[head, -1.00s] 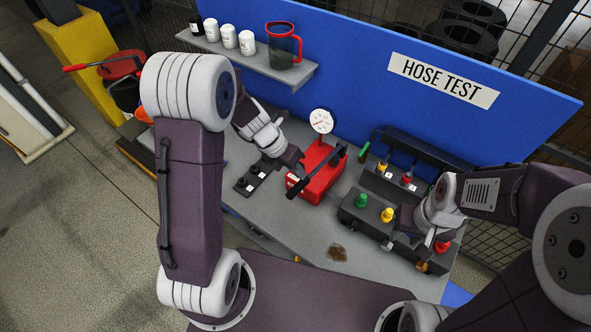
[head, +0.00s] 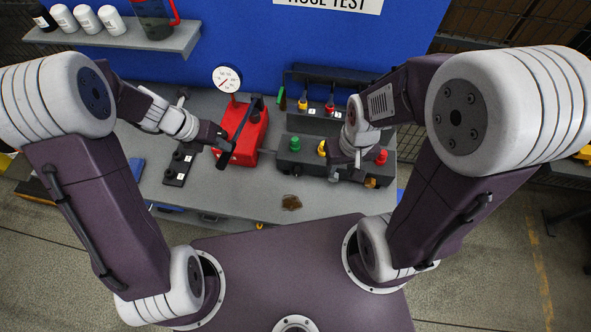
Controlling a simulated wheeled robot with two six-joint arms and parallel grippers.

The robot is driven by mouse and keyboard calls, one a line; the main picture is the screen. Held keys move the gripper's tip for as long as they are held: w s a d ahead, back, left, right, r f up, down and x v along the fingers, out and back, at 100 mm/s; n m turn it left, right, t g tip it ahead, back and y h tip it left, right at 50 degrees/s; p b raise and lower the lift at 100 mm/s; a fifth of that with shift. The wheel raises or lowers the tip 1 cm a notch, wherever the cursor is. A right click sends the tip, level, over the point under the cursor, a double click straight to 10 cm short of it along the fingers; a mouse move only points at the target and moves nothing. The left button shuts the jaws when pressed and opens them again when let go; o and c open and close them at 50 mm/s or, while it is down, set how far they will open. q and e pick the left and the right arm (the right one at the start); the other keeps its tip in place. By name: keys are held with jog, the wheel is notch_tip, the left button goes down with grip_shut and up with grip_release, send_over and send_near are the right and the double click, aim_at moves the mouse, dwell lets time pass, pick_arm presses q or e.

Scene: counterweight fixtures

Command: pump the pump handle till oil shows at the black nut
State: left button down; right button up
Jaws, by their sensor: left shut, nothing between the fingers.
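The red hand pump (head: 246,137) stands on the grey bench. Its black pump handle (head: 243,122) slants over the pump's top toward the near left. My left gripper (head: 222,147) is shut and empty, close beside the low end of the handle; I cannot tell if they touch. My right gripper (head: 346,165) is over the dark valve block (head: 293,160), among its coloured knobs; its fingers are too small and covered to read. I cannot single out the black nut, and I see no clear oil at the block's fittings.
A white-faced gauge (head: 227,79) rises behind the pump. A black plate with knobs (head: 178,166) lies left of it. A rack with yellow and red plugs (head: 328,108) stands behind the block. A brown stain (head: 291,202) marks the bench front. A shelf (head: 160,38) overhangs at the back left.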

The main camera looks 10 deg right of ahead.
aim_at(223, 154)
pick_arm(q)
notch_tip(223, 154, down, 12)
jog(key=b, duration=0.9)
notch_tip(223, 154, up, 13)
jog(key=p, duration=1.4)
jog(key=shift+f+b, duration=0.4)
notch_tip(223, 154, down, 5)
jog(key=b, duration=0.4)
jog(key=shift+s, duration=0.1)
notch_tip(223, 154, up, 6)
jog(key=p, duration=0.6)
jog(key=shift+f, duration=0.15)
jog(key=shift+f+b, duration=0.3)
jog(key=shift+b, duration=0.1)
